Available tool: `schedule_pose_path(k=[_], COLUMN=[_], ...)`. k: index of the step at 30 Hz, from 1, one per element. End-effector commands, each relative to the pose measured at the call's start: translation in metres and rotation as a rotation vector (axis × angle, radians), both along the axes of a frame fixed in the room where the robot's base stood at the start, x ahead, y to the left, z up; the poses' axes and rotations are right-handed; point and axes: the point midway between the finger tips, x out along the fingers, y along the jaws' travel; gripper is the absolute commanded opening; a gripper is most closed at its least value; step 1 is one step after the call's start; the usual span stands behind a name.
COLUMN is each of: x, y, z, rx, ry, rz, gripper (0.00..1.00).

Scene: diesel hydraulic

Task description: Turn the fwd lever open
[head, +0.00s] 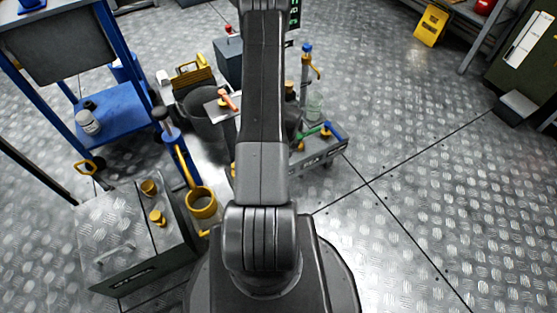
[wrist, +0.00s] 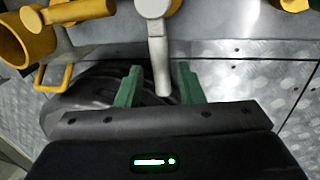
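A pale grey lever (wrist: 157,55) hangs down from a round hub in the wrist view; no label shows, so I cannot tell for sure that it is the fwd lever. My gripper (wrist: 160,70) is open, with one green finger on each side of the lever's lower part. Gaps show between the lever and both fingers, and I see no contact. In the head view my own arm covers the gripper and this lever. An orange-red lever (head: 228,100) and a green lever (head: 306,134) show on either side of the arm.
In the wrist view, a yellow fitting (wrist: 75,12) with a cup-like end is at upper left, above a dark round object (wrist: 80,92). In the head view, a blue cart (head: 110,110) and a grey box (head: 130,235) stand left. The floor at right is largely clear.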

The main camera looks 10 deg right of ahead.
Motion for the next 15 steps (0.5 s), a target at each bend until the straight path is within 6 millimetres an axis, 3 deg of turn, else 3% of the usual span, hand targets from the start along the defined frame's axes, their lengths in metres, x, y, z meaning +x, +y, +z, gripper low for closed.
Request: schedule_pose_path(k=[10, 15], x=[0.001, 0.002], y=[-0.001, -0.004], z=[0.003, 0.025], rx=[0.0, -0.001], ry=[-0.002, -0.003], rz=[0.002, 0.001], gripper=[0.39, 0.39])
